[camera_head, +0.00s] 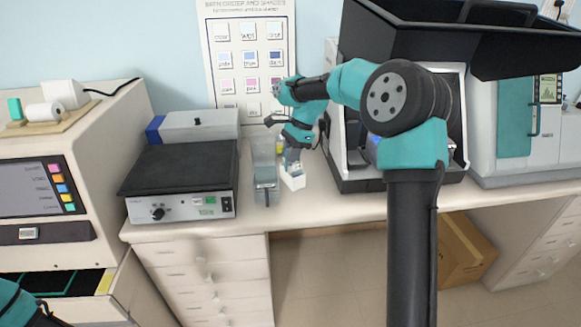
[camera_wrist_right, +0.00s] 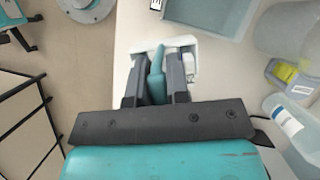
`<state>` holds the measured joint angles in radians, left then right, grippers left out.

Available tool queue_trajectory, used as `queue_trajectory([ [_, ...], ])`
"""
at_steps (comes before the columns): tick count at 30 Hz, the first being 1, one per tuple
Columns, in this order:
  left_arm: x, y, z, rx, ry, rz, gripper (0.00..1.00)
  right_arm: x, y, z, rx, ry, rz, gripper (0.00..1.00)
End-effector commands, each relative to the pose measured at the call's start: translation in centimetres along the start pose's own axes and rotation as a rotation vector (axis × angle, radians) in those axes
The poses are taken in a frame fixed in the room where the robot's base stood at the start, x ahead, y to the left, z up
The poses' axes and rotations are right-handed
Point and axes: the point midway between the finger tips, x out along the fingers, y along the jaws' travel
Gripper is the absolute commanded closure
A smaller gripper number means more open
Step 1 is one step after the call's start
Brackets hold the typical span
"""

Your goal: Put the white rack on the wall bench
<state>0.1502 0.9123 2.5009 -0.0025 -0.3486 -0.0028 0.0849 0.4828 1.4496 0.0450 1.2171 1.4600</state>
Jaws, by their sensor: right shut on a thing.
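The white rack (camera_head: 293,182) is small and box-like, at the front of the wall bench (camera_head: 330,203) in the head view. My right gripper (camera_head: 291,163) reaches down over it and is shut on it. In the right wrist view, the white rack (camera_wrist_right: 181,42) shows past the fingers of my right gripper (camera_wrist_right: 158,75), with a teal upright part between them. I cannot tell whether the rack touches the bench top or hangs just above it. My left gripper is out of view; only part of my left arm shows at the bottom left.
A clear container (camera_head: 265,185) stands just left of the rack. A hotplate-like device (camera_head: 180,180) is farther left, and a black-and-white machine (camera_head: 355,178) is to the right. In the wrist view, bottles (camera_wrist_right: 290,75) stand at the right.

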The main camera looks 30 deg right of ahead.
Motion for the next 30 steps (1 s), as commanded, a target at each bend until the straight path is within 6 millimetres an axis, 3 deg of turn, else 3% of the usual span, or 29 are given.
queue_trajectory([
  [6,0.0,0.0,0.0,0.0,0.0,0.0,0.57,-5.2,-0.1,2.2,-0.003,0.0,-0.005,1.0],
  [13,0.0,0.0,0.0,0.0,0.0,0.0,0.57,-9.0,0.0,3.7,-0.001,0.0,-0.002,1.0],
  [19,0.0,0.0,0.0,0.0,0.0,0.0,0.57,-10.2,0.0,4.3,-0.001,0.0,0.0,1.0],
  [30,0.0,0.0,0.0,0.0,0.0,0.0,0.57,-10.3,0.0,4.3,0.0,0.0,0.0,1.0],
])
